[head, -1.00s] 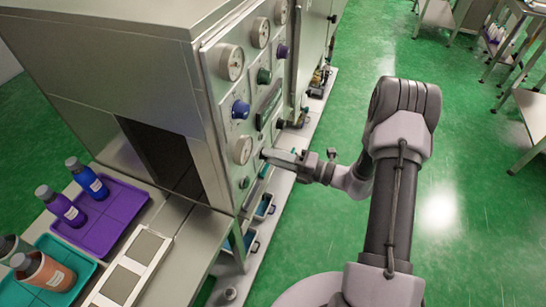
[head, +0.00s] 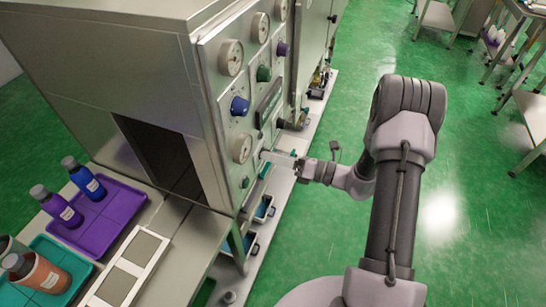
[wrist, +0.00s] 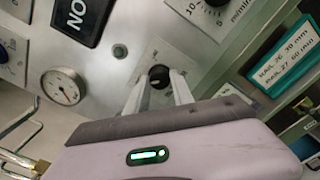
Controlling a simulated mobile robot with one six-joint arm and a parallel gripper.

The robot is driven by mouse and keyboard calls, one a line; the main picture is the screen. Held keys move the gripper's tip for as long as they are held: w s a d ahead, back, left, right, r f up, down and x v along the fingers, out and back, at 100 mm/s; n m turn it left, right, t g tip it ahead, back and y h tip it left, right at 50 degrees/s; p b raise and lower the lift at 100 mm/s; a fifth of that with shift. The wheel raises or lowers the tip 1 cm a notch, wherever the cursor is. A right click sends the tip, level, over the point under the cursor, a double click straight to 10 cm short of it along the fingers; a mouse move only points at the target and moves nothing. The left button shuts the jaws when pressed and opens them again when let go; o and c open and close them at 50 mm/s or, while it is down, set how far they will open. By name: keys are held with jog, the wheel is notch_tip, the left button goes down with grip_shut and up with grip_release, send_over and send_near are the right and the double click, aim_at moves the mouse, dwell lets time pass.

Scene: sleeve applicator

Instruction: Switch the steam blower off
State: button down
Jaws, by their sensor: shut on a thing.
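A small black rotary knob (wrist: 159,72) sits on a light square plate on the metal control panel in the wrist view. The two fingers of my gripper (wrist: 161,84) reach to the panel, one on each side of the knob, and are shut on it. In the head view my gripper (head: 275,157) meets the front panel (head: 222,108) of the steel machine low down, below the lowest white gauge. The knob is hidden there by the fingers. I cannot read which setting the knob points to.
In the wrist view a gauge (wrist: 61,87), a black label (wrist: 80,20) and a teal-framed sign (wrist: 284,60) surround the knob. In the head view a blue knob (head: 240,106) is above my gripper. A purple tray (head: 110,222) holds bottles at left.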

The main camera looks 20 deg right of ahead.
dwell(0.4)
jog(key=c, duration=1.1)
grip_release()
jog(key=p+v, duration=0.3)
jog(key=v, duration=1.4)
jog(key=shift+s+d, duration=0.15)
